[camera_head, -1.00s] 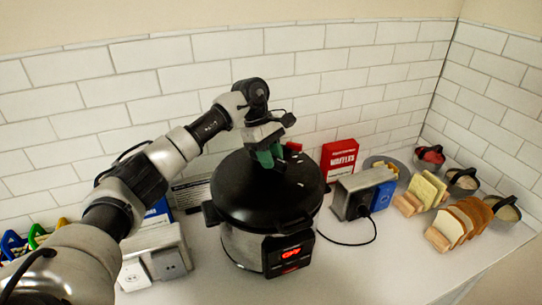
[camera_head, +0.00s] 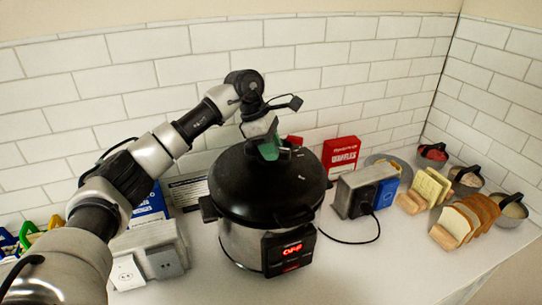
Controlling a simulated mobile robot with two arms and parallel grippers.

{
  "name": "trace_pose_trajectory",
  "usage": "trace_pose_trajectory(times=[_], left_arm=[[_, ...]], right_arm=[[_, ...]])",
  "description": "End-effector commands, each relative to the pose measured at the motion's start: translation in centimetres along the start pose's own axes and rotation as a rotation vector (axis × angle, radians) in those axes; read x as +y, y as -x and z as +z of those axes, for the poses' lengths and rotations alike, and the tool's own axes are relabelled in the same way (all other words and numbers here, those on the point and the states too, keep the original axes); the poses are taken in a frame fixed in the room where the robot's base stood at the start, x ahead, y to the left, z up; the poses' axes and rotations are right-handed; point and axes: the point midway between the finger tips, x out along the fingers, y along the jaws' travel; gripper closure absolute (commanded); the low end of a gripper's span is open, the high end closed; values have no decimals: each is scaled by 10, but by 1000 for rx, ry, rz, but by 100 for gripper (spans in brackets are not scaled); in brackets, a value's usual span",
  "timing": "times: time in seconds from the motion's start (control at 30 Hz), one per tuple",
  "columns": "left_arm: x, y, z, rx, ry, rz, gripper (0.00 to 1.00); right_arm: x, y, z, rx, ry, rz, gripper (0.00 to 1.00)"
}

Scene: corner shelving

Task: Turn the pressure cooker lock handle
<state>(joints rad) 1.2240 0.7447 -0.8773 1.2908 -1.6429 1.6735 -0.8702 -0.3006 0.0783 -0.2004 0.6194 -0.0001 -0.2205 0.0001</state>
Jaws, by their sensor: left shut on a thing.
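The pressure cooker (camera_head: 245,245) stands on the white counter, a steel pot with a black lid (camera_head: 250,195) and a lit red display (camera_head: 291,250) on its front. My left gripper (camera_head: 268,148) comes down from above onto the top of the lid. Its green fingers are shut on the lock handle at the lid's middle, and they hide most of that handle. A small red part (camera_head: 294,140) shows just behind the fingers. My right gripper is not in view.
A grey outlet block (camera_head: 350,197) with a cord and a red waffles box (camera_head: 341,153) stand right of the cooker. Bread slices in racks (camera_head: 465,220) and several bowls (camera_head: 437,154) are further right. Another outlet block (camera_head: 150,250) is at left. The front right counter is clear.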

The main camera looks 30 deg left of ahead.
Motion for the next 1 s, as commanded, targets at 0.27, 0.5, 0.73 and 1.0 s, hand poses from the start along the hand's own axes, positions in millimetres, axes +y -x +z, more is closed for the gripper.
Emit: trace_pose_trajectory(times=[0.27,0.5,0.73,1.0], left_arm=[[3,-1,-1,-1,233,103,98],[5,0,-1,-3,404,173,98],[6,2,-1,-2,510,216,98],[7,2,-1,-2,564,238,98]], right_arm=[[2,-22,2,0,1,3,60],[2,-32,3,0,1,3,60],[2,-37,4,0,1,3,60],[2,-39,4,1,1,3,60]])
